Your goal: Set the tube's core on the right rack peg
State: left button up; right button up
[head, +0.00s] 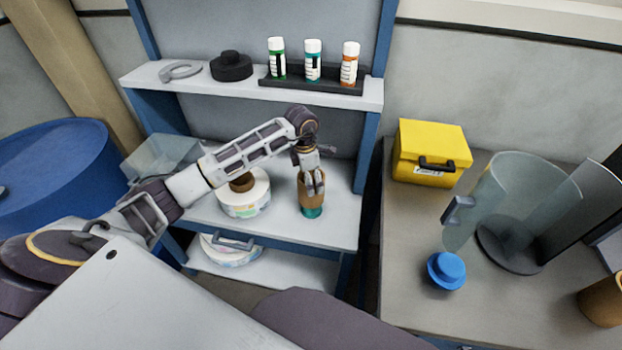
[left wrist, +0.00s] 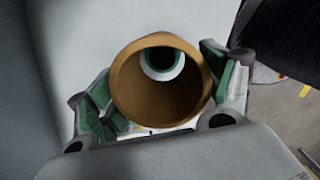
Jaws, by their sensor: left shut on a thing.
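My left gripper (head: 315,187) is shut on a brown cardboard core (head: 312,196) above the right part of the rack's middle shelf. The core looks upright, and a teal piece (head: 312,212) shows right under its lower end. In the left wrist view the core (left wrist: 135,92) sits between the two fingers. Through its open bore I see a teal and white round thing (left wrist: 162,62) with a dark middle. It looks like the rack peg, but I cannot tell whether the core is around it or just above it. My right gripper is not in view.
A white label reel (head: 252,199) stands left of the core on the same shelf (head: 340,232). A yellow box (head: 432,152) and a blue knob (head: 446,270) are on the right-hand bench.

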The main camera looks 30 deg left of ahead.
pick_arm(q)
jog(key=shift+f, duration=0.5)
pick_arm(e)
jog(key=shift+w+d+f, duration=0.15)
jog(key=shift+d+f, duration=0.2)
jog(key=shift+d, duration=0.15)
pick_arm(q)
jog(key=shift+d+f+b, duration=0.1)
jog(key=shift+f+b, duration=0.15)
jog(key=shift+b, duration=0.2)
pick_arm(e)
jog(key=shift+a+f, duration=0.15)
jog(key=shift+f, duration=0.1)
pick_arm(q)
jog(key=shift+f+b, duration=0.35)
jog(key=shift+f, duration=0.15)
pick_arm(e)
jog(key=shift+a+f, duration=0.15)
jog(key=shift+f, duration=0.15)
pick_arm(q)
jog(key=shift+f+b, duration=1.1)
jog(key=shift+f, duration=0.5)
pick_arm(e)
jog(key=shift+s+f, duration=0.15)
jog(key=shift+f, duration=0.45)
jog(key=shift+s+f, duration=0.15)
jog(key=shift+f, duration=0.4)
pick_arm(q)
jog(key=o, duration=1)
jog(key=shift+r, duration=0.1)
